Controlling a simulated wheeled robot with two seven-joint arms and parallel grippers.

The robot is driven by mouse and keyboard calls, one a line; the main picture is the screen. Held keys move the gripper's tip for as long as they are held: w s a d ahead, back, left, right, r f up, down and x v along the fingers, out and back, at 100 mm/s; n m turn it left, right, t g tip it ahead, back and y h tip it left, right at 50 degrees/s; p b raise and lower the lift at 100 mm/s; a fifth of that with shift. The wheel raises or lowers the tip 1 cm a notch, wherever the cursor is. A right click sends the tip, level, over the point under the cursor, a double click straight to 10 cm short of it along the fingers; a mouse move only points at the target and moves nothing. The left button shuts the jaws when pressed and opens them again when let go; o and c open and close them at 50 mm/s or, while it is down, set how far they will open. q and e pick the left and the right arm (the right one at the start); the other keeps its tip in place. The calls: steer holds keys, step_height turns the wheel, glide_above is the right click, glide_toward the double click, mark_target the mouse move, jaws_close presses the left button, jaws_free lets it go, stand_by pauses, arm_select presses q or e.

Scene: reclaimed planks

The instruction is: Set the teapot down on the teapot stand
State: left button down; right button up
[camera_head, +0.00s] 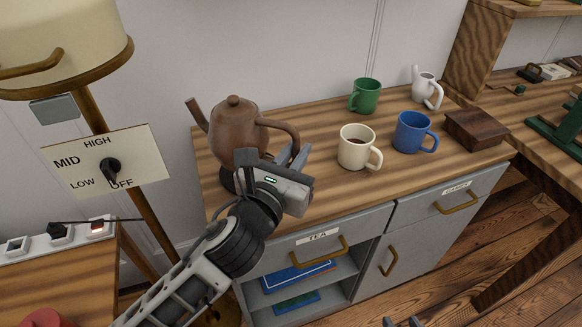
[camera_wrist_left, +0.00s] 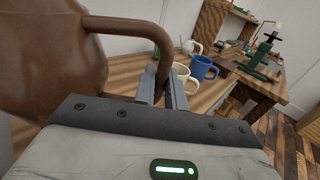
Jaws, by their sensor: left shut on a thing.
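The brown teapot (camera_head: 228,132) is upright at the left end of the wooden counter, spout to the left and handle to the right. My left gripper (camera_head: 289,160) is shut on its handle. In the left wrist view the handle (camera_wrist_left: 130,24) curves down between the fingers (camera_wrist_left: 163,90), and the teapot body (camera_wrist_left: 55,60) fills the left side. A dark base, seemingly the teapot stand (camera_head: 227,181), shows just under the teapot, partly hidden by my gripper. I cannot tell whether they touch. My right gripper (camera_head: 402,322) shows only two separated fingertips at the bottom edge.
A cream mug (camera_head: 354,148), a blue mug (camera_head: 410,132), a green mug (camera_head: 366,96), a small white jug (camera_head: 424,87) and a dark wooden box (camera_head: 476,128) stand right of the teapot. A lamp and a dial panel (camera_head: 112,168) are at the left.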

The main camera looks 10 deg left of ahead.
arm_select(q)
steer(key=w+f+b, duration=0.1)
steer(key=w+f, duration=0.1)
steer(key=f, duration=0.1)
steer(key=w+a+f+b, duration=0.1)
steer(key=w+f, duration=0.1)
steer(key=f, duration=0.1)
steer(key=w+f+b, duration=0.1)
steer(key=w+f, duration=0.1)
steer(key=f, duration=0.1)
steer(key=shift+a, duration=0.25)
steer(key=shift+f, duration=0.15)
arm_select(e)
steer(key=shift+w+a+f+t, duration=0.2)
steer(key=shift+w+a+t, duration=0.1)
arm_select(q)
steer(key=shift+f, duration=0.1)
steer(key=c, duration=1.5)
jaws_free()
steer(key=shift+f, duration=0.15)
steer(key=shift+o, duration=0.2)
